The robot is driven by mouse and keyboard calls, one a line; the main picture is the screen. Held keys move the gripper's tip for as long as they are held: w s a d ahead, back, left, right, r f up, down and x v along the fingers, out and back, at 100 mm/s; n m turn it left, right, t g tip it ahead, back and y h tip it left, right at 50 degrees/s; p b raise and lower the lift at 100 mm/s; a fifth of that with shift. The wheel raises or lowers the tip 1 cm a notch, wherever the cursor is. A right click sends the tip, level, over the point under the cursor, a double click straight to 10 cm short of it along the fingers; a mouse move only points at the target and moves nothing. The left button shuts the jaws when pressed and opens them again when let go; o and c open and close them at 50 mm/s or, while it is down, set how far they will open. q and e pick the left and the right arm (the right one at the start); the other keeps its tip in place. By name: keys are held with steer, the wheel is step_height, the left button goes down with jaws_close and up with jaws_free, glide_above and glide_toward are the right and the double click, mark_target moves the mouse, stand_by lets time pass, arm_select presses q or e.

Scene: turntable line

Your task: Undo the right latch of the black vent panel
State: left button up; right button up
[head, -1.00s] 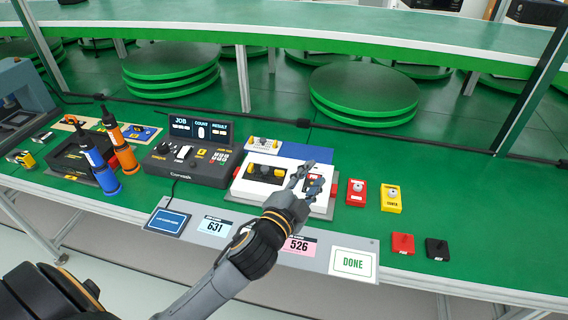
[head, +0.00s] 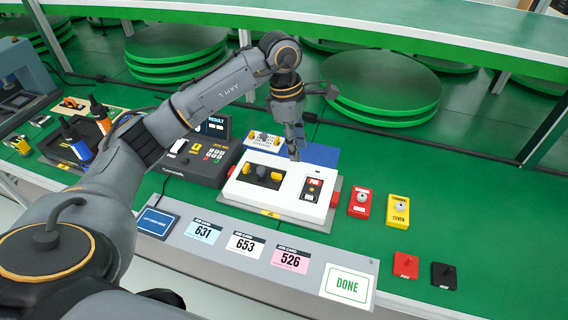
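The black vent panel (head: 262,180) lies on top of the white unit (head: 287,182), on its left half. Two yellow latches flank it, the left latch (head: 249,167) and the right latch (head: 276,177). Both are small, and I cannot tell their exact positions. My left gripper (head: 294,156) points down over the back edge of the white unit, behind and right of the right latch and apart from it. Its fingers show as one narrow dark shape, so their opening cannot be made out. Nothing shows in its grasp. My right gripper is out of view.
A red-and-black switch plate (head: 312,189) is on the unit's right half. A dark console (head: 200,165) stands left, partly behind my arm. Red (head: 360,203) and yellow (head: 397,210) button boxes stand right. A card strip (head: 215,250) runs in front. Green table beyond the boxes is clear.

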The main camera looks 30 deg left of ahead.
arm_select(q)
steer(key=r+y, duration=0.2)
glide_above(279, 174)
step_height(279, 174, down, 14)
steer(key=shift+p, duration=0.75)
jaws_close()
